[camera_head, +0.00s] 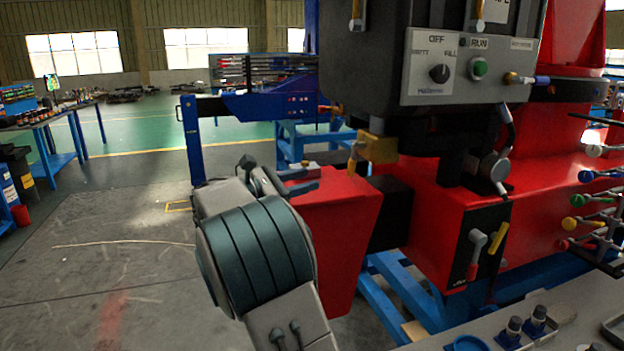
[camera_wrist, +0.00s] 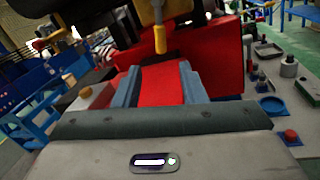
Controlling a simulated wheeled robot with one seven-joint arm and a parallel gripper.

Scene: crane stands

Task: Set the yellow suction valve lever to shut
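A yellow lever (camera_head: 352,159) hangs downward beside a brass-coloured valve block (camera_head: 378,148), under the black control box. A yellow lever (camera_wrist: 160,38) also hangs down near the top middle of the wrist view, just above the gap between my fingertips. It looks like the same lever, but I cannot be sure. My gripper (camera_wrist: 157,74) is open, with a finger on either side of a bare red surface, and nothing is held. In the head view my arm hides much of the gripper, which is left of the lever.
A red housing (camera_head: 335,215) lies below the valve block. A black plate with a grey handle and another yellow handle (camera_head: 499,238) is at right. The black control box (camera_head: 440,115) hangs close above. Coloured knobs stand at far right. Open floor (camera_head: 110,260) lies left.

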